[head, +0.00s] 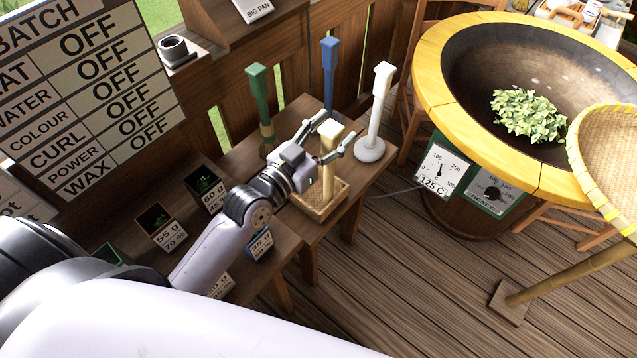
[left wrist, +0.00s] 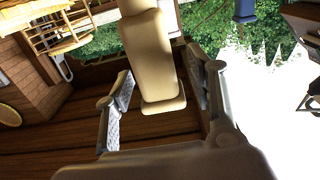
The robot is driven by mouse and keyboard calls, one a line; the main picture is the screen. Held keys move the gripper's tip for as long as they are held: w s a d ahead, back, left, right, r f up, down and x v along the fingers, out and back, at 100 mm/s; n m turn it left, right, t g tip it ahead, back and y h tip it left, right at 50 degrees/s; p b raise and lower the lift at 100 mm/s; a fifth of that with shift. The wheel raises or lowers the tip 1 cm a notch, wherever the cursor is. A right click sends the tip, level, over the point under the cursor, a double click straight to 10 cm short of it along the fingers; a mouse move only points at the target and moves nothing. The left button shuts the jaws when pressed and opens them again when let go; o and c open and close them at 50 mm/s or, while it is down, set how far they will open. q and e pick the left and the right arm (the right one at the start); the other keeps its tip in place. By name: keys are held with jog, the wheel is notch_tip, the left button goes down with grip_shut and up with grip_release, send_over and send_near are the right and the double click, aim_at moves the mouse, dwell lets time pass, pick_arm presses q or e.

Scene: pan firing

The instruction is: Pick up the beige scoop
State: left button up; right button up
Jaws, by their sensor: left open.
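The beige scoop (head: 329,143) stands upright with its handle up, and its lower end sits at a small woven tray (head: 303,209) on the wooden side table. My left gripper (head: 337,131) is open, with one finger on either side of the upper handle. In the left wrist view the beige handle (left wrist: 152,65) lies between the two open fingers (left wrist: 160,77), with gaps showing on both sides. My right gripper is in neither view.
A green scoop (head: 259,95), a blue scoop (head: 329,65) and a white scoop (head: 378,105) stand close around the gripper. Small labelled trays (head: 208,190) lie nearer me. A large yellow-rimmed pan (head: 428,75) with leaves (head: 530,115) is at right.

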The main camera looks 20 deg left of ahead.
pick_arm(q)
jog(key=shift+s, duration=0.1)
grip_shut()
dwell(0.5)
jog(key=shift+r, duration=0.1)
